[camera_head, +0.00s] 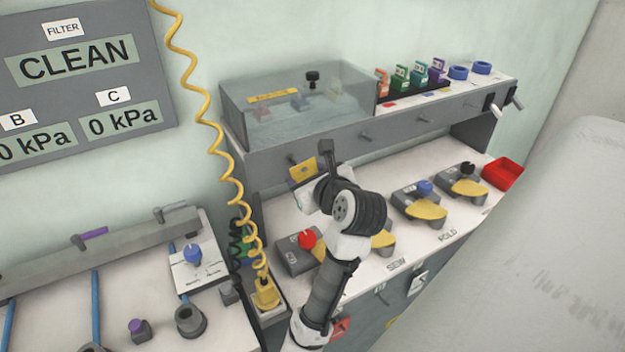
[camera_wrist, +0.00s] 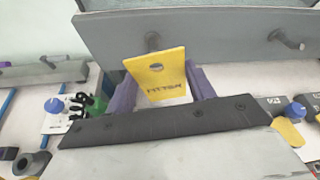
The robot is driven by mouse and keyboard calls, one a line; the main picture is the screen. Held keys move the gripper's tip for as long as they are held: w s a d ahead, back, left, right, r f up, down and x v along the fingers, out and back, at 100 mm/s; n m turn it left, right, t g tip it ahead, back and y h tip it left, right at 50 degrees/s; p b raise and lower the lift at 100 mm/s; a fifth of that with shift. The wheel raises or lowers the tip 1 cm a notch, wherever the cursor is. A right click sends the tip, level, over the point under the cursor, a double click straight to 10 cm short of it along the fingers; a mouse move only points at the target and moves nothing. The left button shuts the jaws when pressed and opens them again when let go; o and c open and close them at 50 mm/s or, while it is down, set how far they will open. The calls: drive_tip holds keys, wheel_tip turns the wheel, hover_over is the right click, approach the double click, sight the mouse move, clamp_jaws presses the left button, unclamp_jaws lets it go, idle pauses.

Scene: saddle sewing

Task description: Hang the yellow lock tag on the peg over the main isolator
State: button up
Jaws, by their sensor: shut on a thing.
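The yellow lock tag (camera_head: 303,170) is held upright by my gripper (camera_head: 312,178), in front of the grey rail. In the wrist view the tag (camera_wrist: 160,88) has a hole near its top and dark lettering, and sits between the purple fingers of my gripper (camera_wrist: 158,88). A grey peg (camera_wrist: 152,41) on the rail shows just above the tag's top edge; the hole appears below it, and the tag looks apart from it. The same peg (camera_head: 292,159) shows in the head view. Below stands a grey box with a red knob (camera_head: 306,239); its label is too small to read.
More pegs line the rail, one to the right (camera_wrist: 287,39). A clear cover (camera_head: 300,105) stands above it. Grey units with yellow plates (camera_head: 429,210) and a red tray (camera_head: 502,173) are to the right. A coiled yellow cable (camera_head: 222,140) hangs left of my arm.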

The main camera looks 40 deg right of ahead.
drive_tip(key=shift+r+x, duration=0.15)
drive_tip(key=shift+x, duration=1)
drive_tip(key=shift+r+x, duration=0.15)
drive_tip(key=shift+x, duration=1)
drive_tip(key=shift+w+a, duration=0.1)
drive_tip(key=shift+w, duration=0.05)
drive_tip(key=o, duration=0.9)
drive_tip(key=v, duration=1.3)
drive_tip(key=shift+s+a+r+b, duration=0.15)
drive_tip(key=shift+s+a+b, duration=0.05)
drive_tip(key=shift+s+b, duration=0.15)
